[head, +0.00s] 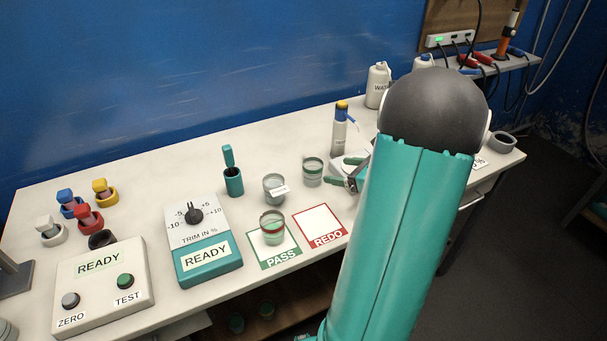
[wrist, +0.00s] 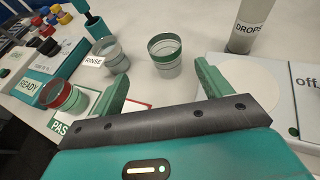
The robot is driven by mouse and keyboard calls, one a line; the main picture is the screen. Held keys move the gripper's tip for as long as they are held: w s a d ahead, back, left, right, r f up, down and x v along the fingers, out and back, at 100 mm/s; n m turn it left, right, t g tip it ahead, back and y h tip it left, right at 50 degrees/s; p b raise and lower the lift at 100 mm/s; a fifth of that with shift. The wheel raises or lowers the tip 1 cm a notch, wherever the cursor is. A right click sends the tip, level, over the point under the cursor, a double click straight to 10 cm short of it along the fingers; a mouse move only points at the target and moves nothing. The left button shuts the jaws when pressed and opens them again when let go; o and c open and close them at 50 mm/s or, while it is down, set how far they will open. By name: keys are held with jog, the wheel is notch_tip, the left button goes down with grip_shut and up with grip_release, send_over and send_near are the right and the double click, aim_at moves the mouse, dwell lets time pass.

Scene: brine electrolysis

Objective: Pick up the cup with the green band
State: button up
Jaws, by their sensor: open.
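The clear cup with the green band (head: 312,172) stands upright on the white bench, right of the RINSE cup. It also shows in the wrist view (wrist: 165,56), just beyond the gap between my fingertips. My gripper (head: 343,172) is open and empty, to the right of the cup in the head view, and apart from it. In the wrist view both green fingers of my gripper (wrist: 160,74) point toward the cup. My arm hides part of the gripper in the head view.
The RINSE cup (head: 275,188) stands close to the left. A red-banded cup (head: 272,229) stands on the PASS card (head: 290,257). The REDO card (head: 321,224) is empty. A DROPS bottle (wrist: 250,25) and a white device (wrist: 294,85) are at the right.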

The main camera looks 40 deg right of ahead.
send_near(306, 164)
jog(key=x, duration=0.4)
jog(key=shift+s+a+f, duration=0.15)
jog(key=shift+a+f, duration=0.05)
jog(key=shift+a, duration=0.05)
jog(key=x, duration=0.5)
jog(key=shift+w+d, duration=0.2)
jog(key=shift+d, duration=0.05)
jog(key=shift+s, duration=0.1)
jog(key=c, duration=1.2)
jog(key=shift+r, duration=0.15)
